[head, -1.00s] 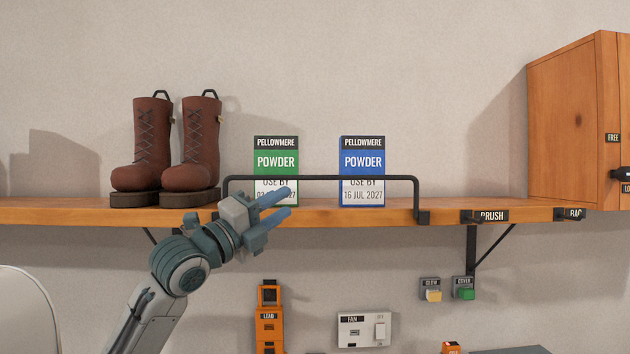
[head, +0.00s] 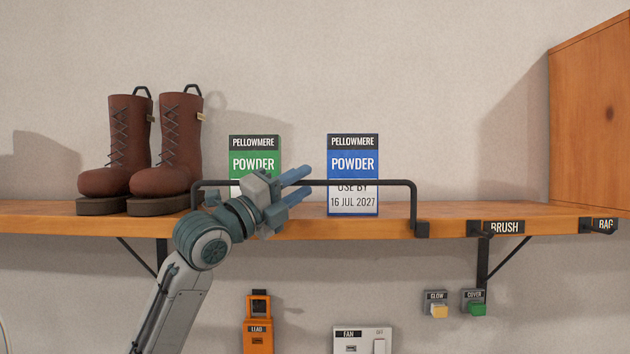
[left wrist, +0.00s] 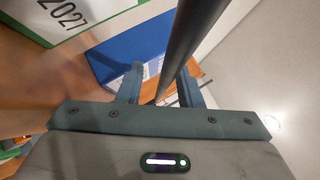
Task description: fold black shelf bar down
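The black shelf bar (head: 365,183) is a raised rail along the front of the wooden shelf, standing upright in front of two powder boxes. My left gripper (head: 300,186) is at the bar's left half, its two blue-grey fingers apart, one above and one below the bar in the head view. In the left wrist view the bar (left wrist: 185,40) runs between the open fingers (left wrist: 162,85). I cannot tell whether a finger touches it. The gripper hides part of the bar and of the green powder box (head: 254,160). My right gripper is not in view.
The blue powder box (head: 352,155) stands behind the bar. Brown boots (head: 180,150) stand on the shelf (head: 520,217) at left. A wooden cabinet (head: 595,120) is at right. BRUSH and BAG hooks are on the shelf edge. Switches and an orange LEAD holder (head: 257,335) are below.

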